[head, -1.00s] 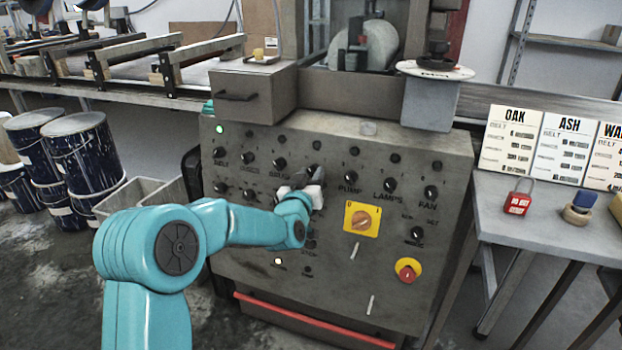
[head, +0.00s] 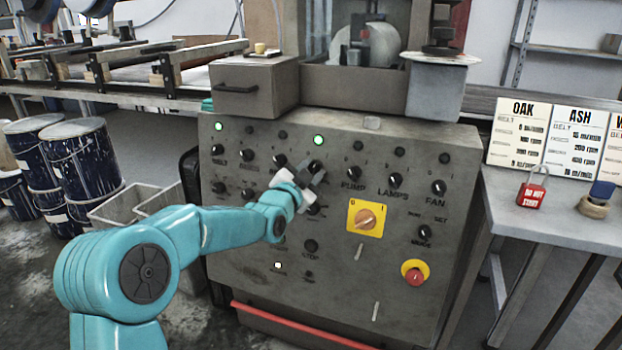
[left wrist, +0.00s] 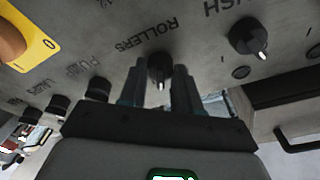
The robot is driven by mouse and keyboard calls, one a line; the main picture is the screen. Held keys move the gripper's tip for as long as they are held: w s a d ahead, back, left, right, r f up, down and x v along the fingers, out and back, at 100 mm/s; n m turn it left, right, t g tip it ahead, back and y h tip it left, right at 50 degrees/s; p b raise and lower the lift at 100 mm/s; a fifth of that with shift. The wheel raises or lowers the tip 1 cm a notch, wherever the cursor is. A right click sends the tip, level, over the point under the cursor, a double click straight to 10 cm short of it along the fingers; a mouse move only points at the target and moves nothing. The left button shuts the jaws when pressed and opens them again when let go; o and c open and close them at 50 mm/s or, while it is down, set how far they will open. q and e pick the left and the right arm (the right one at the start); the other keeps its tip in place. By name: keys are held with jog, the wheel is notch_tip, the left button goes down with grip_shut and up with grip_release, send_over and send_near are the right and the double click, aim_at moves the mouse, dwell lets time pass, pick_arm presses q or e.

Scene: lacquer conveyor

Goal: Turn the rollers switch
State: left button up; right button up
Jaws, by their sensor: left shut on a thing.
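The grey control panel (head: 340,255) carries rows of black knobs with small lamps above them. The rollers switch (left wrist: 160,68) is a black knob with a pale pointer mark, beside the printed word ROLLERS in the left wrist view. My left gripper (left wrist: 158,88) has one finger on each side of this knob and is shut on it. In the head view my left gripper (head: 312,174) is at the upper middle of the panel and mostly hides the knob. The lamp (head: 319,140) above it glows green. My right gripper is in neither view.
A yellow plate with an orange rotary switch (head: 365,218) and a red stop button (head: 413,272) are lower right on the panel. A side table (head: 530,220) at right holds a red padlock (head: 532,190). Dark drums (head: 80,160) stand at left.

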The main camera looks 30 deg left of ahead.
pick_arm(q)
jog(key=shift+m+b, duration=0.3)
jog(key=shift+m, duration=0.8)
jog(key=o, duration=1)
jog(key=shift+a, duration=0.1)
jog(key=shift+o, duration=0.2)
jog(key=s+d+p, duration=0.1)
jog(key=s+d, duration=0.1)
jog(key=s, duration=1.4)
jog(key=shift+d+p, duration=0.15)
jog(key=shift+p, duration=0.15)
jog(key=shift+s, duration=0.1)
